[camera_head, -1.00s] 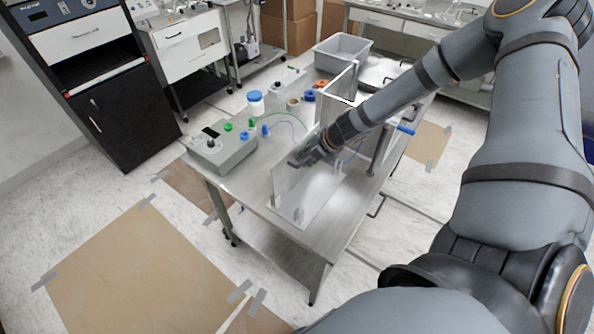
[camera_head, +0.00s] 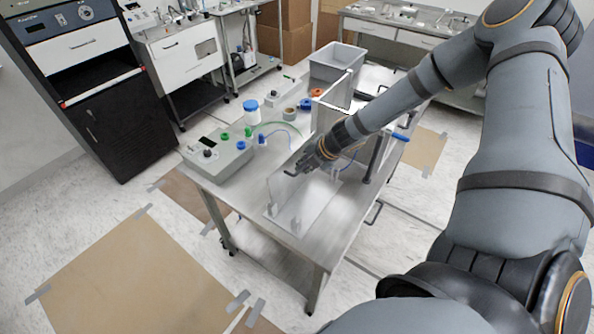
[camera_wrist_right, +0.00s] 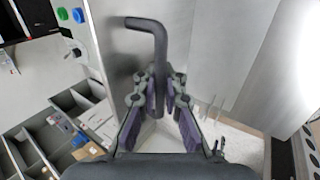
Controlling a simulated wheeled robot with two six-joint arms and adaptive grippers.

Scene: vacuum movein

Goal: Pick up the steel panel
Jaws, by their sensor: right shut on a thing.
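The steel panel (camera_head: 279,186) is a thin grey plate standing upright on the metal table, part of an open metal assembly with a flat base (camera_head: 310,205). My right gripper (camera_head: 304,167) reaches to its upper edge from the right. In the right wrist view the gripper (camera_wrist_right: 160,92) is shut on a dark bent rod handle (camera_wrist_right: 150,28), which runs down between its fingers. The grey panel surface (camera_wrist_right: 118,42) shows beside the handle. Where the handle joins the panel is hard to make out. My left gripper is not in view.
A grey control box (camera_head: 215,158) with green and blue knobs stands left on the table (camera_head: 335,245). A blue-lidded jar (camera_head: 251,112), tape rolls and a grey bin (camera_head: 340,65) stand behind. Cables run near the panel.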

